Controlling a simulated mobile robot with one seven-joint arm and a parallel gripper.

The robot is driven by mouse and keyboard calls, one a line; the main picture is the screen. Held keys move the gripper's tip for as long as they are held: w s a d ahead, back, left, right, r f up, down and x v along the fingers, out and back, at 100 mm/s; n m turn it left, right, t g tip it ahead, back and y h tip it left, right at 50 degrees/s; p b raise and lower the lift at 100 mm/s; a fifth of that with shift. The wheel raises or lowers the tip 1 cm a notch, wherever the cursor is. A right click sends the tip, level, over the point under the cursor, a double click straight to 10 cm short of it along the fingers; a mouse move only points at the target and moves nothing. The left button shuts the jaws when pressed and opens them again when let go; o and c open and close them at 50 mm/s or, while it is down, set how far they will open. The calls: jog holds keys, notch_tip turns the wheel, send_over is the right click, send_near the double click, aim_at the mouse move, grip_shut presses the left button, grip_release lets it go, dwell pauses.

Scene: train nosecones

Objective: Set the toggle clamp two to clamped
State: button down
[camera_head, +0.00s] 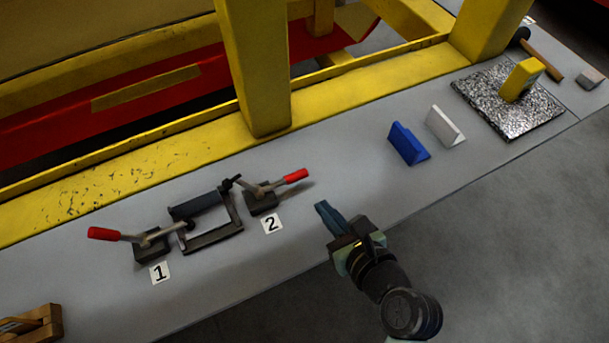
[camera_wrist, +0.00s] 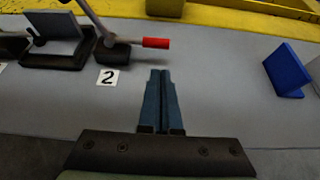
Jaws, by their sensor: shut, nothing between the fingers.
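Toggle clamp two (camera_head: 262,200) sits on the grey bench behind the label "2" (camera_head: 271,223), with its red-tipped handle (camera_head: 295,175) pointing right. In the wrist view the red handle tip (camera_wrist: 156,43) is ahead of my fingers and slightly left, with the label (camera_wrist: 107,79) to the left. Toggle clamp one (camera_head: 153,244) stands to the left, its red handle pointing left. A dark frame-like fixture (camera_head: 210,236) lies between the clamps. My gripper (camera_head: 323,206) is shut and empty, apart from clamp two, to the right of it and nearer the bench's front edge.
A blue block (camera_head: 408,144) and a white block (camera_head: 445,126) stand to the right. A yellow post (camera_head: 257,70) rises behind clamp two. Bench between my gripper and the clamp is clear.

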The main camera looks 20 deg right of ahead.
aim_at(305, 191)
jog(key=shift+w+f, duration=0.1)
jog(key=shift+w, duration=0.05)
jog(key=x, duration=0.9)
jog(key=shift+w+f, duration=0.2)
jog(key=shift+w, duration=0.15)
jog(key=shift+r, duration=0.15)
